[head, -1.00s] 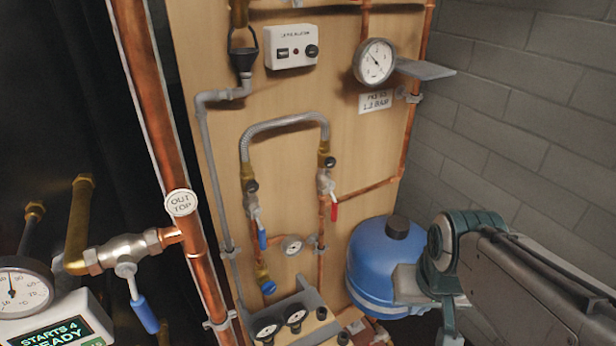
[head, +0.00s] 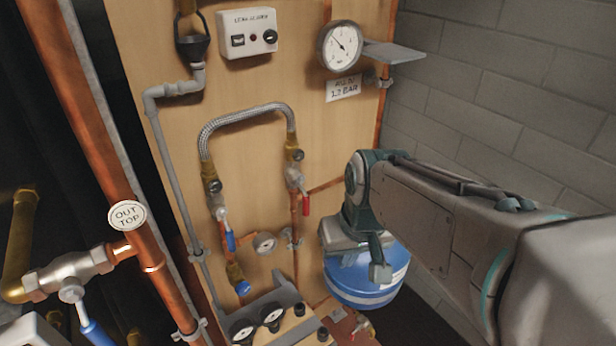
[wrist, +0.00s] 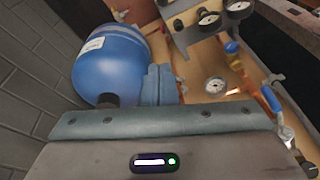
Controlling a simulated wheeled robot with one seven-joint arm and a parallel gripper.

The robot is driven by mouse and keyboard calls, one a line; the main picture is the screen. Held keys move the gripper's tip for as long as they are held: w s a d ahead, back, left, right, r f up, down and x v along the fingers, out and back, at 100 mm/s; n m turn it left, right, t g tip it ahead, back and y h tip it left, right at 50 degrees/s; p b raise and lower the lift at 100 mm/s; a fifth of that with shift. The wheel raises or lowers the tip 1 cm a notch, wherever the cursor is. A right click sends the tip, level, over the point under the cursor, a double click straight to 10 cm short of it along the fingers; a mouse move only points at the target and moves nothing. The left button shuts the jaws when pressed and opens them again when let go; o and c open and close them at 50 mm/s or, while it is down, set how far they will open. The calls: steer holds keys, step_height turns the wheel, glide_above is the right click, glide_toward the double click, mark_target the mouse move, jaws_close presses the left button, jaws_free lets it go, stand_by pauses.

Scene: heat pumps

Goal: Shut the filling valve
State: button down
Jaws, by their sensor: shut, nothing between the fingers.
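A braided hose (head: 245,113) loops between two valves on the wooden board. The left valve has a blue lever (head: 231,241) and the right one a red lever (head: 306,204); both levers hang down. I cannot tell from any label which is the filling valve. In the wrist view, a blue lever (wrist: 271,98) shows at the right; the red lever is not clearly seen there. My gripper (head: 379,270) is shut and empty, right of and below the red lever, in front of the blue vessel. Its fingers also show in the wrist view (wrist: 158,84).
A pressure gauge (head: 341,46) and a small shelf (head: 394,55) are above. A manifold with gauges (head: 272,316) juts out below. A copper pipe (head: 100,160) runs at left.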

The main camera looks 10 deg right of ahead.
mark_target(304, 197)
steer(key=w+d+r+n+y+b, duration=0.1)
steer(key=w+d+r+y, duration=0.1)
steer(key=w, duration=0.6)
steer(key=w+d+r+n+y+b, duration=0.1)
steer(key=w+d+r+n+y, duration=0.1)
steer(key=w+d, duration=0.5)
steer(key=shift+w+d+r+n+t+y, duration=0.2)
steer(key=shift+w+r+n+t+y, duration=0.15)
steer(key=shift+w+r+y, duration=0.5)
steer(key=shift+s+f, duration=0.2)
steer(key=w+a+f, duration=0.2)
steer(key=a+f, duration=0.6)
steer(key=a, duration=0.1)
steer(key=shift+a+p, duration=0.2)
steer(key=shift+p, duration=0.25)
steer(key=shift+d+f+y, duration=0.1)
steer(key=shift+d+y, duration=0.05)
steer(key=shift+y, duration=0.1)
